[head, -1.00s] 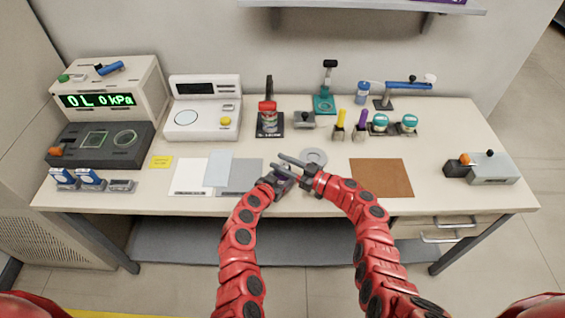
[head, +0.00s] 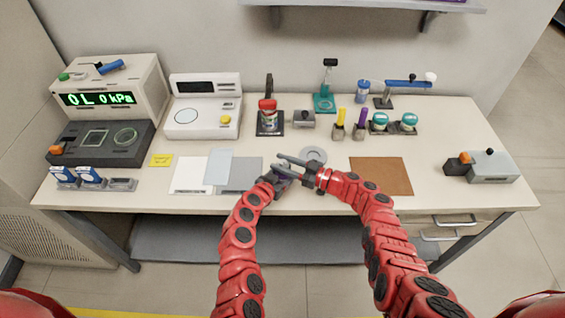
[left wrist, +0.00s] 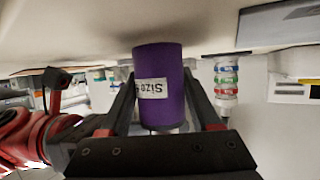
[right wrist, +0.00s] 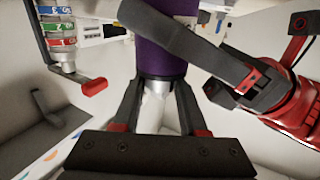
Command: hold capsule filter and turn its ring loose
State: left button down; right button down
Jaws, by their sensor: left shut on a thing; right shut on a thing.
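The capsule filter is a purple cylinder with a white "Size" label, in the middle of the left wrist view (left wrist: 158,72). It also shows at the top of the right wrist view (right wrist: 163,58), with a silver ring (right wrist: 160,82) and a pale, whitish part below. My left gripper (head: 281,178) is shut on the purple body; one of its dark fingers crosses the body in the right wrist view. My right gripper (head: 297,164) is shut at the filter's ring end, its fingers on either side of the ring. In the head view the grippers mostly hide the filter.
Both grippers are above the table's front middle. A grey round disc (head: 313,156) lies just behind them, a brown mat (head: 381,177) to the right, and white and grey sheets (head: 190,176) to the left.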

jog(key=shift+s+a+f, duration=0.35)
jog(key=shift+s+a, duration=0.05)
jog(key=c, duration=0.7)
grip_release()
jog(key=shift+w+d, duration=0.1)
jog(key=shift+w, duration=0.05)
jog(key=shift+w+d+r, duration=0.15)
jog(key=shift+w, duration=0.05)
jog(key=shift+d, duration=0.1)
jog(key=v, duration=1.2)
jog(key=shift+r, duration=0.1)
